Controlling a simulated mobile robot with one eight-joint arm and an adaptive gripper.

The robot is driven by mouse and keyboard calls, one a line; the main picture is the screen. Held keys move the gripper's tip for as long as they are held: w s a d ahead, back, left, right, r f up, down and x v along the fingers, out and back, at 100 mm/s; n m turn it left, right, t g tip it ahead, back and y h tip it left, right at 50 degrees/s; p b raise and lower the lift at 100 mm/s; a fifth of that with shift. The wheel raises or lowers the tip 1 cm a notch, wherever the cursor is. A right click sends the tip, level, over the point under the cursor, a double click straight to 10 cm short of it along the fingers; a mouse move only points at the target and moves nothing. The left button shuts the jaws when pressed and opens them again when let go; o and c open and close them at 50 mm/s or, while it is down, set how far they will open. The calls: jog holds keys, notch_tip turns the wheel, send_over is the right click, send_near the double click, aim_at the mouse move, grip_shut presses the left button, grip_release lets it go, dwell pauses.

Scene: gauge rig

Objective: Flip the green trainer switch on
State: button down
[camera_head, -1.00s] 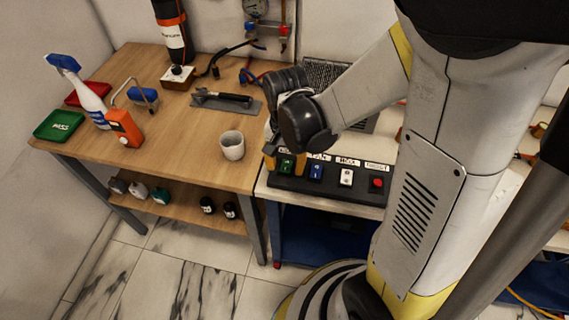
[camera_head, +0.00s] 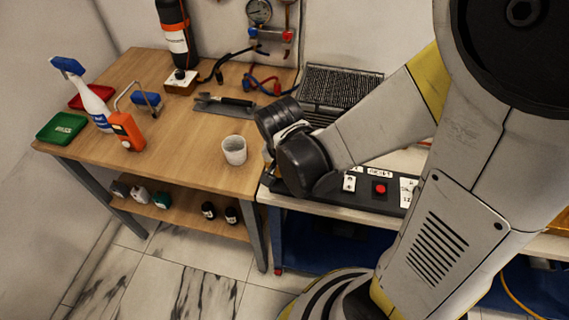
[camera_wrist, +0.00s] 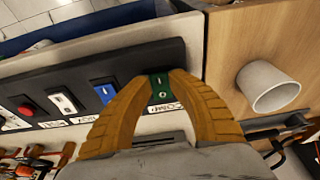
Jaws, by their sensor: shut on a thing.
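The green trainer switch (camera_wrist: 161,88) is a rocker with light marks, at the end of a dark panel (camera_wrist: 192,55) in the wrist view. My gripper (camera_wrist: 161,79) has yellow-orange fingers, one on each side of the switch, shut on it. A white label by the switch is partly hidden by a finger. I cannot tell which way the rocker is tilted. In the head view my wrist hides the green switch and most of the fingers.
Along the panel are a blue switch (camera_wrist: 105,93), a white switch (camera_wrist: 62,101) and a red button (camera_wrist: 25,110). A white cup (camera_head: 234,150) stands on the wooden table (camera_head: 190,150) beside the panel.

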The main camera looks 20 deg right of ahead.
jog(key=c, duration=1.2)
grip_release()
jog(key=v, duration=1.2)
